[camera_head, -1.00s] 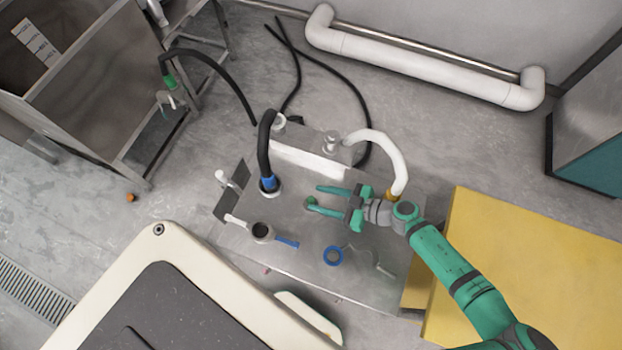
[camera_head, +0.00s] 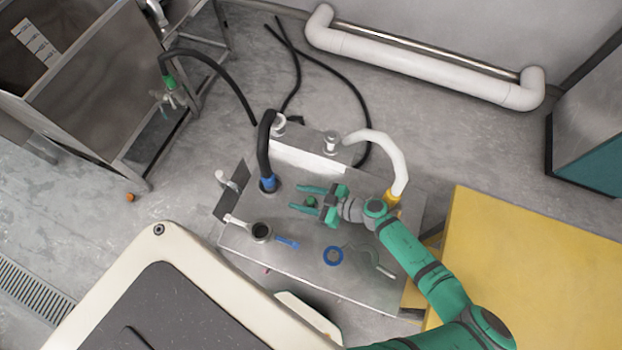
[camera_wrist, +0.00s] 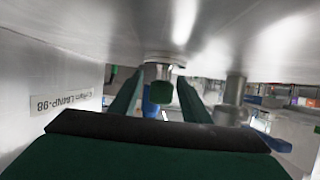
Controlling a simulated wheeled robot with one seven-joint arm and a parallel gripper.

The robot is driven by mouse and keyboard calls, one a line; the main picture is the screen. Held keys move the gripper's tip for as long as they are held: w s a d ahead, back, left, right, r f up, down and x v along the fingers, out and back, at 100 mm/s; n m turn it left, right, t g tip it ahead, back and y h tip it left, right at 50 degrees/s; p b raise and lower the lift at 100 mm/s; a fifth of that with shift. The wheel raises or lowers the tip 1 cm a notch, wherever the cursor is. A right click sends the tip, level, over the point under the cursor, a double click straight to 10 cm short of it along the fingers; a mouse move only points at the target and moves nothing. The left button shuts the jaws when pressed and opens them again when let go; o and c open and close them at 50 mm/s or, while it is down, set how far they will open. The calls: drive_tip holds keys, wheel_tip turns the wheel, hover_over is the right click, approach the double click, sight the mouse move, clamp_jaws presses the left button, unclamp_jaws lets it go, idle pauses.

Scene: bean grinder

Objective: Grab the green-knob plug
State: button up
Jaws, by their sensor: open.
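The green-knob plug shows its small round green knob (camera_head: 310,201) on the metal machine top (camera_head: 300,235). In the wrist view, the knob (camera_wrist: 161,86) on its metal stem appears between my two fingers, with a gap on each side. My gripper (camera_head: 297,197) is open, low over the metal top, with its green fingers pointing left and lying on either side of the knob. In the wrist view, my gripper (camera_wrist: 158,82) shows the fingers reaching forward. The lower part of the plug is not clear.
A black hose with a blue end (camera_head: 268,184) stands left of my fingers. A white hose (camera_head: 392,160) with a yellow end is right, close to my wrist.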

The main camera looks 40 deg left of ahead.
clamp_jaws()
